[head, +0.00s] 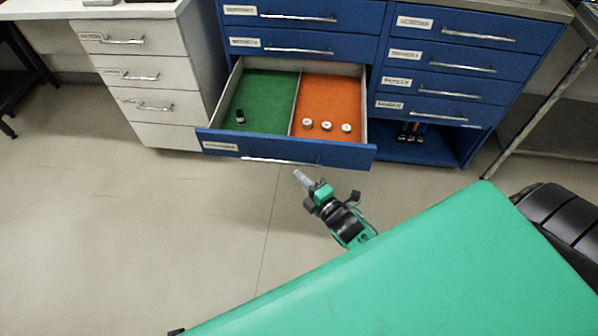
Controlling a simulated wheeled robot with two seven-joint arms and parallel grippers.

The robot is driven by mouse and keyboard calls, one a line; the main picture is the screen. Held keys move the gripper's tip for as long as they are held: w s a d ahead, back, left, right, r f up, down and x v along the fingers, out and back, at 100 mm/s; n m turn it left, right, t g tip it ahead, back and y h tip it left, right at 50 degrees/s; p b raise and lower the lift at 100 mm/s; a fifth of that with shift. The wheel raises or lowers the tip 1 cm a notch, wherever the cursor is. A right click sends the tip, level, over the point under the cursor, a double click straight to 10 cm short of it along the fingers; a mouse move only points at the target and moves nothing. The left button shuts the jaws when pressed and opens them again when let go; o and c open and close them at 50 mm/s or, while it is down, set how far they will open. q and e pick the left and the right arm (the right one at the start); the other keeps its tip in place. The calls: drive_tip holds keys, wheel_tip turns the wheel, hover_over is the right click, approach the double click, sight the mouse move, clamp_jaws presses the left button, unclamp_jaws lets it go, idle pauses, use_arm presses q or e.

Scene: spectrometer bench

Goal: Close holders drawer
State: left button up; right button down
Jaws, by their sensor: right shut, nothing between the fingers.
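The open drawer (218,144) is pulled out of the blue cabinet, in the upper middle of the head view. Its label is too small to read. Inside, a green compartment holds a small black item (240,116), and an orange compartment holds several small white-topped round items (326,126). A metal bar handle (262,160) runs along the drawer front. My right gripper (299,176) is shut and empty, just in front of and below the drawer front, right of the handle's middle. Whether it touches the front I cannot tell. My left gripper is not in view.
Closed blue drawers (440,60) stand to the right, above an open shelf (430,150) with small dark items. A white drawer unit (150,70) stands at the left. A metal frame leg (528,100) is at the far right. The floor (130,220) at left is clear.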

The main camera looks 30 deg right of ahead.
approach(278, 141)
drive_tip(key=a, duration=0.1)
drive_tip(key=w+a, duration=0.1)
drive_tip(key=a, duration=0.1)
drive_tip(key=shift+w+a, duration=0.15)
drive_tip(key=shift+w, duration=0.15)
drive_tip(key=w, duration=0.1)
drive_tip(key=w+d, duration=0.1)
drive_tip(key=w, duration=0.1)
drive_tip(key=shift+d, duration=0.25)
drive_tip(key=shift+w+d+f, duration=0.1)
drive_tip(key=shift+w+d, duration=0.2)
drive_tip(key=shift+w, duration=0.25)
